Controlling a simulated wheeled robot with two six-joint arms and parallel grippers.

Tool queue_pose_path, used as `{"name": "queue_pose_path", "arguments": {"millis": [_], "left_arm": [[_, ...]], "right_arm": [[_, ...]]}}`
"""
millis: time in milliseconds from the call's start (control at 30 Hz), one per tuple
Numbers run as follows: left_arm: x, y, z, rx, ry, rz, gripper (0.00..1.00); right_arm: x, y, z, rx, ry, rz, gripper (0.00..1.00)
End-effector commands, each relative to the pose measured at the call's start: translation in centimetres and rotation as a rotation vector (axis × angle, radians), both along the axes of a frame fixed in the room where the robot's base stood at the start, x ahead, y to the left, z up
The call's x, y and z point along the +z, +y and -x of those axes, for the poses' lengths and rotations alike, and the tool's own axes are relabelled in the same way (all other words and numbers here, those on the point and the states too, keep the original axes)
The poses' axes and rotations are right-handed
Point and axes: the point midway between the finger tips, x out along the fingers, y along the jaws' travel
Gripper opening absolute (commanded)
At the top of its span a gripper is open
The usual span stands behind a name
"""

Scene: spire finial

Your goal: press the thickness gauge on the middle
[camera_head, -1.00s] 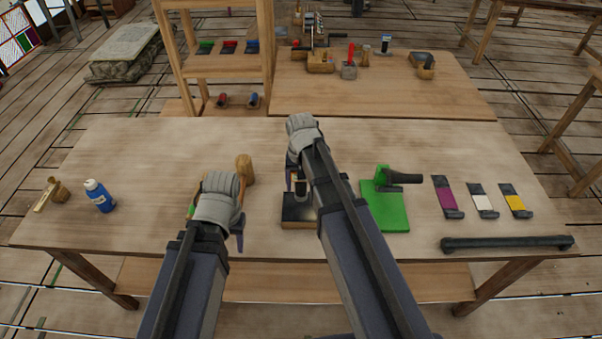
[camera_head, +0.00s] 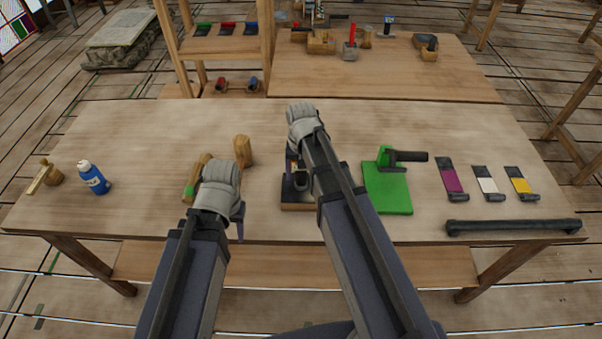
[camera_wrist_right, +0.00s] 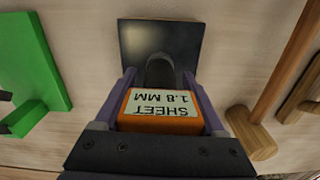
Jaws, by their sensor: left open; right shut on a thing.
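My right gripper (camera_wrist_right: 160,115) is shut on an orange block-shaped gauge (camera_wrist_right: 160,126) labelled "SHEET 1.8 MM". It holds the gauge over or at a dark square plate (camera_wrist_right: 135,45), which also shows in the head view (camera_head: 289,191) on a wooden base. A dark rounded piece (camera_wrist_right: 160,70) shows just beyond the gauge, against the plate. I cannot tell whether the gauge touches the plate. My left gripper (camera_head: 228,222) is open, left of the plate; its fingers are partly hidden by its own wrist.
A green board (camera_head: 388,195) with a dark-handled clamp, colour swatches (camera_head: 487,185) and a dark bar (camera_head: 512,227) are right. A blue bottle (camera_head: 93,180) stands left.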

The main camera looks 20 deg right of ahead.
Motion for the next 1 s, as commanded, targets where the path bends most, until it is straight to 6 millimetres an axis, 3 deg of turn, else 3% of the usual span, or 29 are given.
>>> {"name": "queue_pose_path", "arguments": {"millis": [333,367,600,1000], "left_arm": [[-0.28,0.0,0.0,0.0,0.0,0.0,0.5],[-0.28,0.0,0.0,0.0,0.0,0.0,0.5],[-0.29,0.0,0.0,0.0,0.0,0.0,0.5],[0.25,0.01,0.0,0.0,0.0,0.0,0.5]], "right_arm": [[-0.29,0.0,0.0,0.0,0.0,0.0,0.0],[-0.29,0.0,0.0,0.0,0.0,0.0,0.74],[-0.29,0.0,0.0,0.0,0.0,0.0,1.0],[0.26,0.0,0.0,0.0,0.0,0.0,1.0]]}}
